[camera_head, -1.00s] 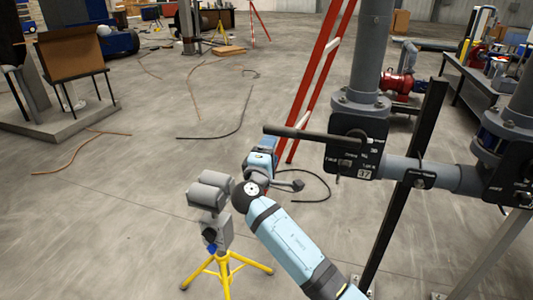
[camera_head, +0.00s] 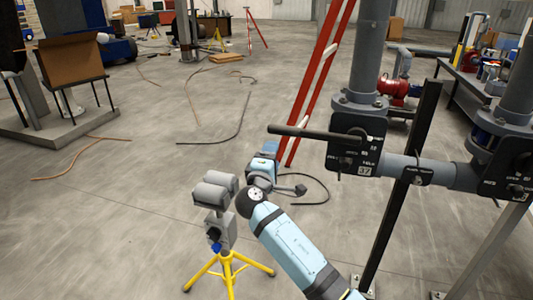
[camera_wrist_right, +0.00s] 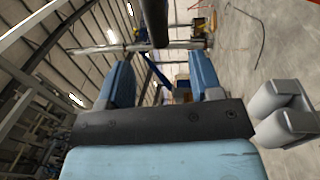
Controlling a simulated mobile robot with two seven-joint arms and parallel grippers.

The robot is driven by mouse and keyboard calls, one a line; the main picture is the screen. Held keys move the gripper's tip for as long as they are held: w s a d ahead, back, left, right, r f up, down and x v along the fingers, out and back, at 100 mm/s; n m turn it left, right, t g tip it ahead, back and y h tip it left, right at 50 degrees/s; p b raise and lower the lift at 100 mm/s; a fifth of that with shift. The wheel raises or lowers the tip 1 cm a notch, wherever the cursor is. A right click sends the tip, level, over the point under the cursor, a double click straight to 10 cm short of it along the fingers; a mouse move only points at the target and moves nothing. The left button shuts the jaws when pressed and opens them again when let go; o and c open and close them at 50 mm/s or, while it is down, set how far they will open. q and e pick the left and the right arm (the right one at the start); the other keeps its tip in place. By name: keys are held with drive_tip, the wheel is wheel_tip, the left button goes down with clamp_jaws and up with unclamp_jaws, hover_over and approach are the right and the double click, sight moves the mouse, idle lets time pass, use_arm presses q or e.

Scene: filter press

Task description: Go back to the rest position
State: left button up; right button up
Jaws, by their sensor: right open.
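My right gripper (camera_head: 267,150) is at the end of my light blue arm, just below the left end of the dark lever (camera_head: 315,133) on the valve. In the right wrist view its two blue fingers (camera_wrist_right: 160,80) stand wide apart with nothing between them. A dark bar (camera_wrist_right: 155,20) shows beyond the fingertips; I cannot tell for sure that it is the lever. In the head view the fingers are small and partly hidden by the wrist. My left gripper is not in view.
A grey work lamp (camera_head: 215,190) on a yellow tripod (camera_head: 228,268) stands close left of my right arm. Grey valve pipes (camera_head: 370,60) and a dark post (camera_head: 405,190) stand to the right. A red ladder (camera_head: 318,80) is behind.

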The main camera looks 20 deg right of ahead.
drive_tip(key=s+f+m+g+y, duration=0.15)
drive_tip(key=s+f+y, duration=0.35)
drive_tip(key=s+f, duration=0.7)
drive_tip(key=s+f+m+g+y, duration=0.1)
drive_tip(key=s+f+g+y, duration=0.3)
drive_tip(key=s+f, duration=0.85)
drive_tip(key=s+a+f+m+y, duration=0.1)
drive_tip(key=s+f+m+y, duration=0.2)
drive_tip(key=s, duration=0.4)
drive_tip(key=s+f+m+y, duration=0.25)
drive_tip(key=s+f, duration=0.25)
drive_tip(key=s, duration=0.3)
wheel_tip(320, 180, up, 12)
drive_tip(key=s+p, duration=0.1)
drive_tip(key=p, duration=1.1)
drive_tip(key=shift+d+m+p, duration=0.3)
drive_tip(key=shift+d+p, duration=0.05)
drive_tip(key=shift+p, duration=0.05)
drive_tip(key=shift+f+h, duration=0.1)
drive_tip(key=shift+h, duration=0.15)
